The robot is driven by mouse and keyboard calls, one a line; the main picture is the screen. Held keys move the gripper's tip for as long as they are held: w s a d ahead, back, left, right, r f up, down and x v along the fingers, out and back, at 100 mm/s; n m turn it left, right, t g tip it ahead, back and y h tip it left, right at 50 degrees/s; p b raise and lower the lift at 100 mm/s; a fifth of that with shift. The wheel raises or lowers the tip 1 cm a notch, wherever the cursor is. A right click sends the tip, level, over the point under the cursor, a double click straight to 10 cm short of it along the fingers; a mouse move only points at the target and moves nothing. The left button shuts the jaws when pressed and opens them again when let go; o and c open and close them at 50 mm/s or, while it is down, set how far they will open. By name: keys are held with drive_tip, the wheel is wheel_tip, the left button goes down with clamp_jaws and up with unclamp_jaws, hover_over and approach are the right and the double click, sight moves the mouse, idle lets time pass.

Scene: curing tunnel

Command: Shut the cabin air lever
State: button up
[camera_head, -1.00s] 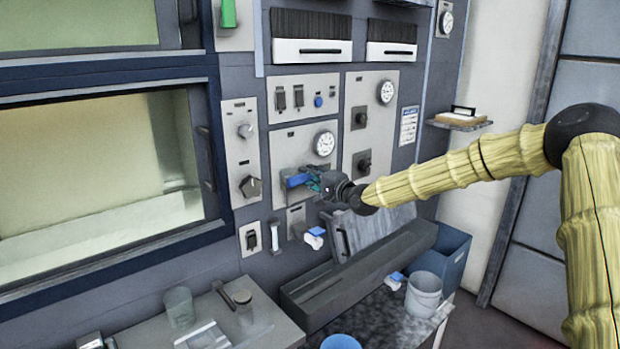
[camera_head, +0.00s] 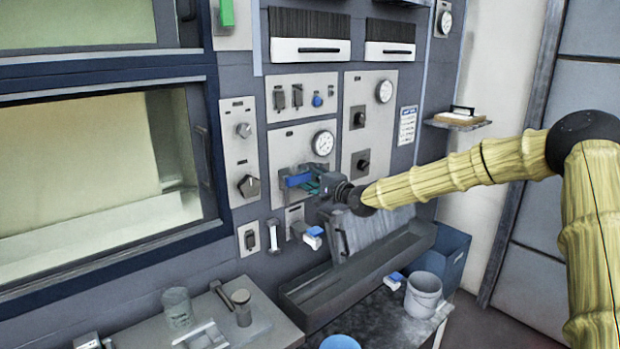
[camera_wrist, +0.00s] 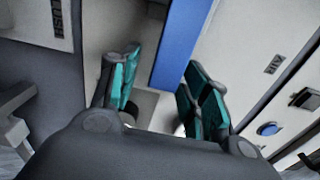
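A blue lever handle (camera_head: 297,180) sticks out from a pale panel (camera_head: 284,143), below a round gauge. My gripper (camera_head: 312,186) is at the handle's right end, its teal fingers close to the handle. In the wrist view the blue handle (camera_wrist: 182,42) comes down from the top into the gap between my gripper's fingers (camera_wrist: 163,88). The fingers are spread, and the handle lies nearer the right finger. I cannot tell whether it touches. An upside-down label (camera_wrist: 272,63) that seems to read AIR is to the right. The lever's pivot is hidden.
A smaller blue-and-white handle (camera_head: 314,236) sits just below my gripper. A dark trough (camera_head: 350,275) and a tilted grey plate (camera_head: 372,230) are under the arm. A window (camera_head: 100,175) is at left. A counter (camera_head: 265,330) holds a jar (camera_head: 177,307). A pale bucket (camera_head: 423,294) stands right.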

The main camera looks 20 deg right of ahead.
drive_tip(key=v, duration=1.2)
drive_tip(key=shift+d, duration=0.1)
idle(0.5)
